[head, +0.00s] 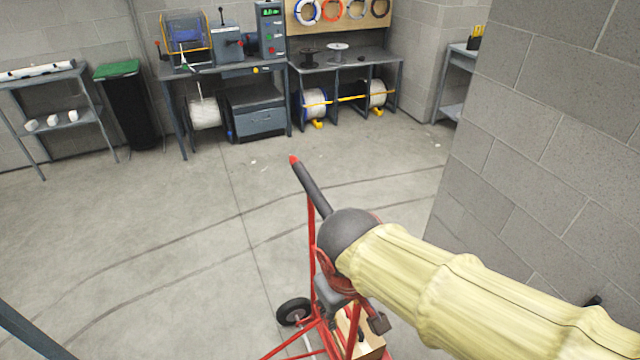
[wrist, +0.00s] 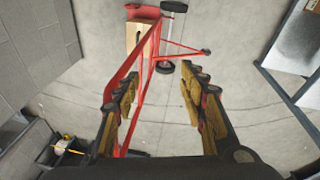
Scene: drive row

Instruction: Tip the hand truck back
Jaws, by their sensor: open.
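The red hand truck (head: 311,235) stands on the concrete floor at bottom centre of the head view, partly hidden behind my arm. A black wheel (head: 294,312) and a brown box (head: 362,330) show low on it. A dark bar with a red tip (head: 311,188) shows at its top. In the wrist view, its red frame (wrist: 150,60) runs between the fingers of my gripper (wrist: 161,76), closer to the left finger. The fingers are spread apart, with a gap on the right. Whether the left finger touches the frame is unclear.
A block wall (head: 545,140) stands close on the right. A workbench (head: 225,66) with reels and machines lines the back, beside a green-lidded bin (head: 126,105) and a shelf (head: 55,115). The floor (head: 150,230) left of the truck is clear.

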